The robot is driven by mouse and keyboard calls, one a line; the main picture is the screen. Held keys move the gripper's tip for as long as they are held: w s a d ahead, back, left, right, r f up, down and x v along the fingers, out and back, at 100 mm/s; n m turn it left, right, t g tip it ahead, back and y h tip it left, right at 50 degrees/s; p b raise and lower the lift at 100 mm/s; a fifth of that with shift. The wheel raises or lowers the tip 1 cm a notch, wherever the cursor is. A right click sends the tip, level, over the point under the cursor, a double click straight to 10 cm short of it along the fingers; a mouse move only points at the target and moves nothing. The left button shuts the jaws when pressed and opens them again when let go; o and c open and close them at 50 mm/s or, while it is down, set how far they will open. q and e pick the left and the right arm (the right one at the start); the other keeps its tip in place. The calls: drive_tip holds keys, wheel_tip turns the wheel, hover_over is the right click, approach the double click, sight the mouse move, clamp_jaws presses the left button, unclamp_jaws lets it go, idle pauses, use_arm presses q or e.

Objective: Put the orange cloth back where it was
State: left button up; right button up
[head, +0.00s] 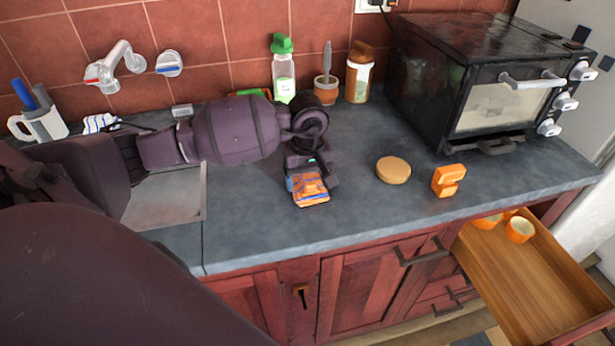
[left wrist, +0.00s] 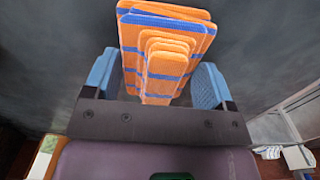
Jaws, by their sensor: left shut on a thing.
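The orange cloth (head: 311,190) with blue stripes is folded in layers and held at my left gripper (head: 307,178), over the counter in front of the plant pot and jars. In the left wrist view, the cloth (left wrist: 167,50) stands out between the blue fingers of my left gripper (left wrist: 155,85), which is shut on it. I cannot tell whether its lower edge touches the counter. My right gripper is not in view.
The dark counter (head: 350,215) is clear around the cloth. A round tan disc (head: 393,170) and an orange object (head: 448,180) lie to the right. A black oven (head: 430,80) stands behind them. An open drawer (head: 540,275) holds orange cups. The sink (head: 170,198) is left.

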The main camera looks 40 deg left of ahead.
use_arm(q)
drive_tip(key=shift+f, duration=0.1)
drive_tip(key=o, duration=0.5)
drive_tip(key=shift+c, duration=0.2)
drive_tip(key=shift+o, duration=1.8)
wheel_tip(320, 180, up, 12)
drive_tip(key=shift+f, duration=0.25)
drive_tip(key=shift+r, duration=0.4)
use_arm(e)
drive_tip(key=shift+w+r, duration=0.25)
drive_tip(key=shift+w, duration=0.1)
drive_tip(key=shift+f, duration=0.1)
